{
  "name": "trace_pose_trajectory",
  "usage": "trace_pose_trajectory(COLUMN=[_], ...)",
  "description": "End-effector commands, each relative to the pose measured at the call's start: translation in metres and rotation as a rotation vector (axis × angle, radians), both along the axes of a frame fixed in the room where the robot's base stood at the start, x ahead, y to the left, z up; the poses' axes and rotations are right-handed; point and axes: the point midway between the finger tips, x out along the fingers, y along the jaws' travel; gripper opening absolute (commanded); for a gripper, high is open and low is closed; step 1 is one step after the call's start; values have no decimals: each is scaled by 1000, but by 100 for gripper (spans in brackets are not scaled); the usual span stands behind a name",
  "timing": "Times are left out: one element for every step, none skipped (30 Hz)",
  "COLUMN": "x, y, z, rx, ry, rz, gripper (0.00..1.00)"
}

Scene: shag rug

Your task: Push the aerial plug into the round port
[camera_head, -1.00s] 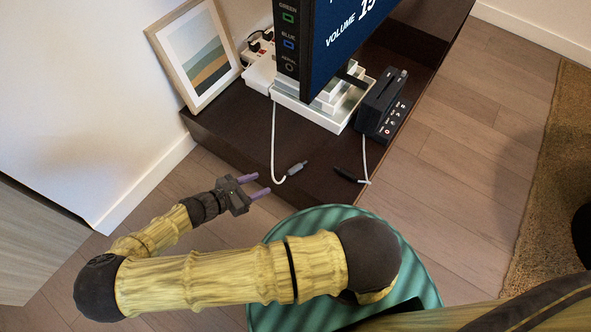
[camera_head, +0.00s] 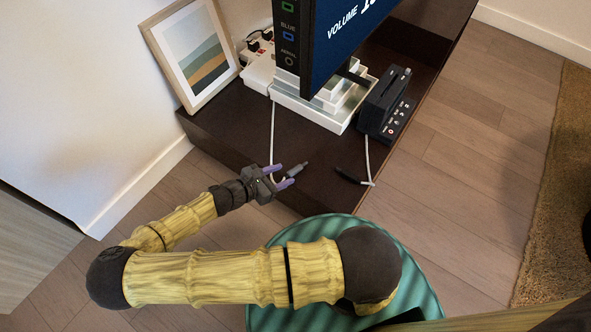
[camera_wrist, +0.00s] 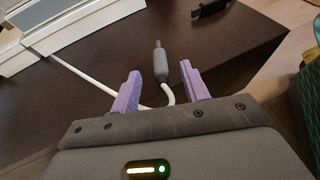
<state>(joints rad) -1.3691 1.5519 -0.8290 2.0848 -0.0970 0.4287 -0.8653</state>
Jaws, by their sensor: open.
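The grey aerial plug (camera_head: 297,169) with its white cable lies on the dark cabinet top near the front edge. In the wrist view the plug (camera_wrist: 160,68) points away from me, framed by the two purple fingers, its tip past theirs. My gripper (camera_head: 283,175) is open and close to the plug; it also shows in the wrist view (camera_wrist: 161,82). The fingers do not touch the plug, and I cannot tell their height above the cabinet. The round port labelled AERIAL (camera_head: 289,61) is on the black side panel of the TV and looks empty.
A black plug (camera_head: 348,174) on a white cable lies to the right, below a black box (camera_head: 386,104). The white TV stand (camera_head: 312,105), a power strip (camera_head: 259,72) and a leaning picture frame (camera_head: 193,57) stand behind. A green ribbed round thing (camera_head: 420,285) is in front.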

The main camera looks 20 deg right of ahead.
Motion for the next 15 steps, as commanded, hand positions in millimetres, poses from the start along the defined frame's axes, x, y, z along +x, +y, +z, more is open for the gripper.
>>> trace_pose_trajectory(x=[1, 2, 3, 4, 5, 7, 8, 9, 11, 12, 13, 14, 15, 15, 15], y=[-4, -6, -10, -12, -15, -19, -22, -25, -30, -33, -36, -40, -41, -42, -43], z=[-4, -6, -8, -10, -11, -13, -13, -14, -17, -18, -19, -19, -19, -19, -18], rx=[-2, -1, -2, -2, -1, -2, -1, -2, -2, -1, -2, -2, -1, -1, -1], ry=[-2, -2, -1, -1, -2, -2, -2, -2, -2, -1, -1, -1, -1, 0, 0], rz=[-3, -4, -4, -4, -4, -5, -4, -5, -5, -4, -4, -4, -4, -2, -2], gripper=[45, 45, 45, 45, 45, 45, 45, 45, 45, 45, 45, 45, 45, 45, 45])
